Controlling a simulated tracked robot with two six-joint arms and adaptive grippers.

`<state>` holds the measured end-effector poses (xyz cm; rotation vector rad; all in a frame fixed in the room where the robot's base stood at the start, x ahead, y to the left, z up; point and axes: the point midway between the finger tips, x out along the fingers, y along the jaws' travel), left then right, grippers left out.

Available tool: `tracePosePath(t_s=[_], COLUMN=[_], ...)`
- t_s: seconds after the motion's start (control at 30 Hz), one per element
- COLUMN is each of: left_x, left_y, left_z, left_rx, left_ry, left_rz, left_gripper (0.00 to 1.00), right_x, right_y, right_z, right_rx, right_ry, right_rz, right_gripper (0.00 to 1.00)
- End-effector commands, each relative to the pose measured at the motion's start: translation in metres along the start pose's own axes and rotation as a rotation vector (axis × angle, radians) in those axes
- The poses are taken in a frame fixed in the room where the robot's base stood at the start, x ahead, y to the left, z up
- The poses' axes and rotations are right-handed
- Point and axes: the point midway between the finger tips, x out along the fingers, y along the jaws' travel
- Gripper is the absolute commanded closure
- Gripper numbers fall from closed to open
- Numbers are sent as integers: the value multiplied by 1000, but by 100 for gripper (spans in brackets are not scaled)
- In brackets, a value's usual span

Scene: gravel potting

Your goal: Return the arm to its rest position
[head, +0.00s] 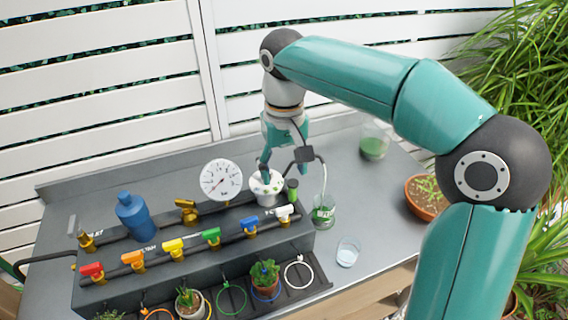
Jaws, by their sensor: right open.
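My right arm reaches in from the right, bends at a high elbow and points down over the bench. Its teal right gripper (283,158) is open, with its fingers just above or beside a white round fitting (266,188) at the back of the manifold. I cannot tell whether they touch. A small black box (303,154) with thin tubes shows by the right finger; one tube runs down to a glass jar with green contents (322,212). My left gripper is not in view.
The grey bench (352,190) carries a dark manifold (190,262) with coloured valves, a pressure gauge (221,180) and a blue bottle (136,216). A green-filled glass (374,140), a clear glass (347,252) and a terracotta pot (424,207) stand right. A white slatted fence (110,110) is behind.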

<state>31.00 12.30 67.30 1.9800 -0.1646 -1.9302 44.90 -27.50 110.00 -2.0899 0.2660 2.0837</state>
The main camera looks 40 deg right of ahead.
Motion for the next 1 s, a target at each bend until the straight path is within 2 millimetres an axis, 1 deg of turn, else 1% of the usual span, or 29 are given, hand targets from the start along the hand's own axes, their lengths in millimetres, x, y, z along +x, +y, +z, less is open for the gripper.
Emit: tracePosePath(t_s=[0.13, 0.67, 0.77, 1.0], left_x=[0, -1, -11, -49], left_y=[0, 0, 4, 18], left_z=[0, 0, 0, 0], left_rx=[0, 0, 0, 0], left_ry=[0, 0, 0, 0], left_rz=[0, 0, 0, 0], left_gripper=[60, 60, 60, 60], right_x=[-8, -11, -21, -61], right_y=[0, 0, 0, 0], right_z=[0, 0, 0, 0], right_rx=[-1, 0, 0, 0], right_ry=[0, 0, 0, 0], right_rz=[-1, 0, -1, 0], right_gripper=[33, 33, 33, 33])
